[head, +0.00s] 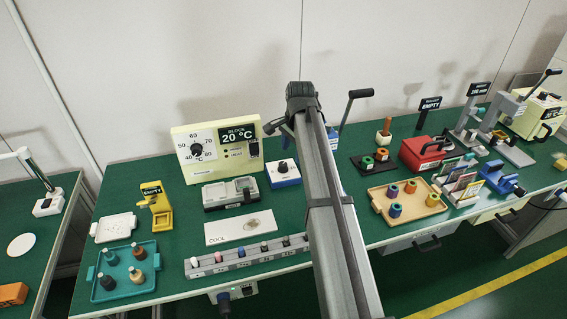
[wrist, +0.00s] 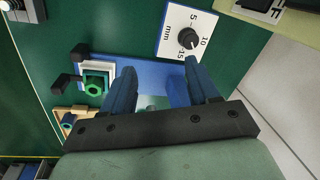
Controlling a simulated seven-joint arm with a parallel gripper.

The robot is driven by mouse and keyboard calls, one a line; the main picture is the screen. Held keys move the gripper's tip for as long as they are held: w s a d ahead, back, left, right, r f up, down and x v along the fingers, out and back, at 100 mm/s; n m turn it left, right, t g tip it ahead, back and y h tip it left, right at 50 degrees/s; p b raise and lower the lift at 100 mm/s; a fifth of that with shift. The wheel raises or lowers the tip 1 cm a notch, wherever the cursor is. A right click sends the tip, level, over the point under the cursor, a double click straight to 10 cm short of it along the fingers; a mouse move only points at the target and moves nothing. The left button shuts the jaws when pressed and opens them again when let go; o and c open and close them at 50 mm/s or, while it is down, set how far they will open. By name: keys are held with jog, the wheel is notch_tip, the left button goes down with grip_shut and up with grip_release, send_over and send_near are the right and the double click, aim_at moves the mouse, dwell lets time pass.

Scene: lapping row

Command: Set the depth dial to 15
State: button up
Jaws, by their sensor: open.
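The depth dial (wrist: 188,38) is a black knob on a white plate marked 5, 10, 15 and mm, at the top of the wrist view. Its pale mark points to the lower right, on the side of the 10 and 15; the exact setting is too small to tell. In the head view the dial (head: 283,168) sits on a blue box just left of my arm. My gripper (wrist: 161,68) is open and empty, its blue fingers apart. The right fingertip lies just below the plate in the wrist view; no contact shows. My arm hides the gripper in the head view.
Beside the dial is a blue fixture holding a green block (wrist: 94,86), with black clamps. A cream heater box (head: 216,148) and a grey device (head: 231,193) stand left of the dial. A tan tray (head: 408,215) with spools is right of my arm. The wall is behind.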

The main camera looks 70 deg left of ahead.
aim_at(283, 164)
jog(key=a+f+n+y, duration=0.1)
jog(key=a+f+n, duration=0.1)
jog(key=f+n, duration=0.2)
jog(key=a+f+n+y, duration=0.1)
jog(key=a+f+n, duration=0.2)
jog(key=f+n, duration=0.1)
jog(key=s+a+f+n, duration=0.1)
jog(key=a+f+n, duration=0.1)
jog(key=f+n, duration=0.2)
jog(key=shift+a+n+y, duration=0.25)
jog(key=shift+n+y, duration=0.15)
jog(key=shift+n, duration=0.8)
jog(key=shift+c, duration=0.2)
jog(key=c, duration=1)
